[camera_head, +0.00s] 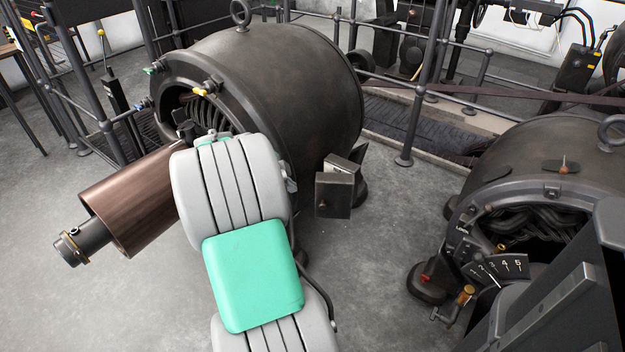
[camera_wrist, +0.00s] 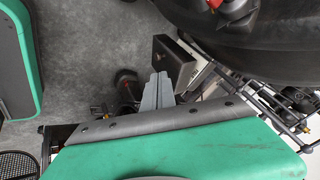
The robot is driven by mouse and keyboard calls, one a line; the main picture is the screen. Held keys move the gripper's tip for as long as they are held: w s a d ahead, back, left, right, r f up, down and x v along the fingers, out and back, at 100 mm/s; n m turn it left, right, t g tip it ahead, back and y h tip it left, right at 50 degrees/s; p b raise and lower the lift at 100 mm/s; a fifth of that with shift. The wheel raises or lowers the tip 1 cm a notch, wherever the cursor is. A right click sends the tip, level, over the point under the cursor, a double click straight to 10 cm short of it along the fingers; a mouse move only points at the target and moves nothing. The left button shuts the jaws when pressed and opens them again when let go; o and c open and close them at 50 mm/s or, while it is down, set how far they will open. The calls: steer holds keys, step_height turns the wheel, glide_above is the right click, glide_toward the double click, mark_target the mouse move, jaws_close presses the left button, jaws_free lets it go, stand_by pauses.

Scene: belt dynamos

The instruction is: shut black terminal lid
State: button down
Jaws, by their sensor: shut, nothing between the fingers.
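The black terminal lid (camera_head: 333,196) is a dark plate on the small terminal box (camera_head: 343,165) at the lower right of the large dynamo. It stands open, away from the pale box interior. In the wrist view the lid (camera_wrist: 174,62) is just beyond and right of my fingertips, with the light edge of the box (camera_wrist: 190,76) behind it. My gripper (camera_wrist: 159,77) is shut and empty, its grey fingers pointing toward the lid. I cannot tell whether the fingertips touch it. In the head view my arm hides the gripper.
The large black dynamo (camera_head: 275,85) stands behind my arm, with a brown belt pulley (camera_head: 137,198) at left. A second dynamo (camera_head: 540,170) is at right. Metal railings (camera_head: 425,70) run behind. Grey floor (camera_head: 385,250) is clear between the dynamos.

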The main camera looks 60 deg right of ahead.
steer(key=s+d+m, duration=0.1)
steer(key=s+d, duration=0.1)
steer(key=b, duration=0.3)
glide_toward(320, 188)
step_height(320, 188, down, 4)
steer(key=s+a, duration=0.2)
steer(key=shift+m+g, duration=0.3)
steer(key=d, duration=0.2)
steer(key=w+d, duration=0.1)
steer(key=d, duration=0.1)
steer(key=shift+w+d+r+b, duration=0.15)
steer(key=shift+w+d+b, duration=0.05)
steer(key=shift+d+b, duration=0.1)
